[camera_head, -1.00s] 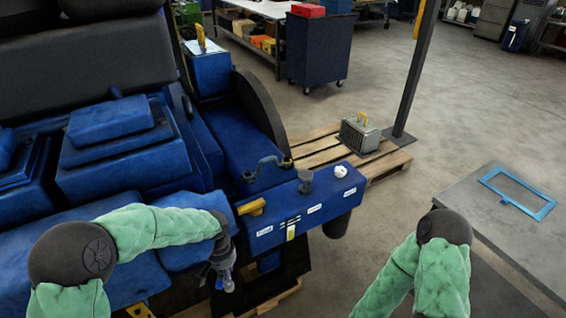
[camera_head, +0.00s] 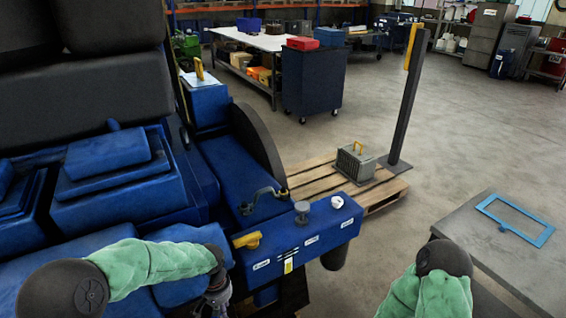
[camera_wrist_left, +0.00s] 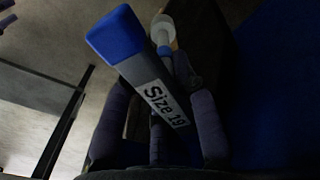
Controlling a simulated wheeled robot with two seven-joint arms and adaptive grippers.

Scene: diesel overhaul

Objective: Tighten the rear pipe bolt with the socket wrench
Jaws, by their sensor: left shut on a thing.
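The socket wrench (camera_wrist_left: 157,95), with a blue end and a "Size 19" label, is held between the dark fingers of my left gripper (camera_wrist_left: 165,112) in the left wrist view. A pale round piece (camera_wrist_left: 162,28) shows just beyond it. In the head view my left gripper (camera_head: 216,298) is low, in front of the blue engine (camera_head: 230,165), partly cut off by the bottom edge; the wrench cannot be made out there. I cannot make out the rear pipe bolt. My right gripper is out of view.
The engine's blue ledge carries a yellow handle (camera_head: 247,240), a grey knob (camera_head: 302,211) and a white knob (camera_head: 337,202). A pallet (camera_head: 310,181) with a grey-green box (camera_head: 355,163) and a dark post (camera_head: 404,110) stand behind. A grey table (camera_head: 500,262) with a blue frame (camera_head: 515,219) is at right.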

